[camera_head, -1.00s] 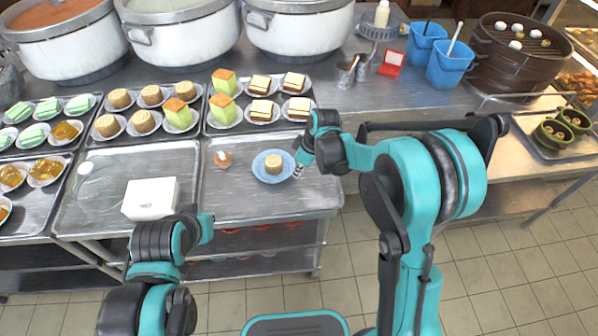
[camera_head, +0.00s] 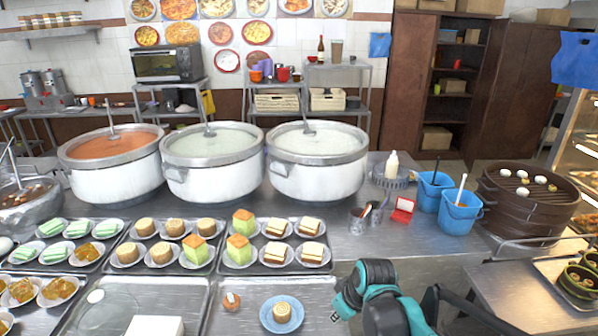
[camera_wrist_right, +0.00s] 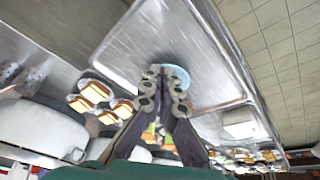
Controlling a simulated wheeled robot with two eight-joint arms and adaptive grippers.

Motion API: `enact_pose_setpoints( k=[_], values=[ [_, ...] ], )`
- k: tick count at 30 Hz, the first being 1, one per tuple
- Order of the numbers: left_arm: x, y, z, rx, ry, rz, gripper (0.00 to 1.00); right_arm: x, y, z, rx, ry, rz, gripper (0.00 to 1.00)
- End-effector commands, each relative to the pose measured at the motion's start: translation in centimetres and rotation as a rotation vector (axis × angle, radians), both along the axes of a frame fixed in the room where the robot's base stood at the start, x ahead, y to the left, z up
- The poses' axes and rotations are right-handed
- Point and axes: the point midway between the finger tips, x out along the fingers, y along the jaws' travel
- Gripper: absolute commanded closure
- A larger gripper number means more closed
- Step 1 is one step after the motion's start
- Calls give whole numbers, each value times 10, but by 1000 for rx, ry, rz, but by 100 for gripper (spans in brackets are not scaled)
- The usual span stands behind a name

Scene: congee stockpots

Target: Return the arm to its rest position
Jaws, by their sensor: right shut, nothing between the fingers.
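My right arm comes up from the lower edge of the head view. Its gripper (camera_head: 337,314) is right of a blue plate (camera_head: 268,324) that bears a small round cake (camera_head: 282,312), and apart from both. In the right wrist view the two dark fingers (camera_wrist_right: 162,72) are shut with nothing held. The blue plate (camera_wrist_right: 180,76) shows partly behind them there. My left arm and gripper are outside the head view.
Three large pots (camera_head: 317,175) stand behind trays of cakes. A white box (camera_head: 155,326) lies on a front tray. Blue buckets (camera_head: 459,214) and a brown steamer (camera_head: 527,209) stand at right. The counter right of the red box (camera_head: 403,208) is partly clear.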

Motion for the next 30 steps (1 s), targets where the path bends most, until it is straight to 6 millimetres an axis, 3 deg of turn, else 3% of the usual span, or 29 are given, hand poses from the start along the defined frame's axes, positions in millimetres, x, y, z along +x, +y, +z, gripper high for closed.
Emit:
enact_pose_setpoints(
  k=[1,6,12,15,21,30],
  values=[
    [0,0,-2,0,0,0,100,-18,-11,9,6,-19,-63,100],
    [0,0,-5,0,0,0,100,-67,-40,26,39,-90,-276,100],
    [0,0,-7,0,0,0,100,-119,-67,26,92,-171,-493,100],
    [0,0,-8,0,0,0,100,-134,-74,22,115,-200,-563,100],
    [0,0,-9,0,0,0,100,-147,-81,18,137,-229,-627,100],
    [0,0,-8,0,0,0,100,-147,-81,18,138,-229,-629,100]
  ],
)
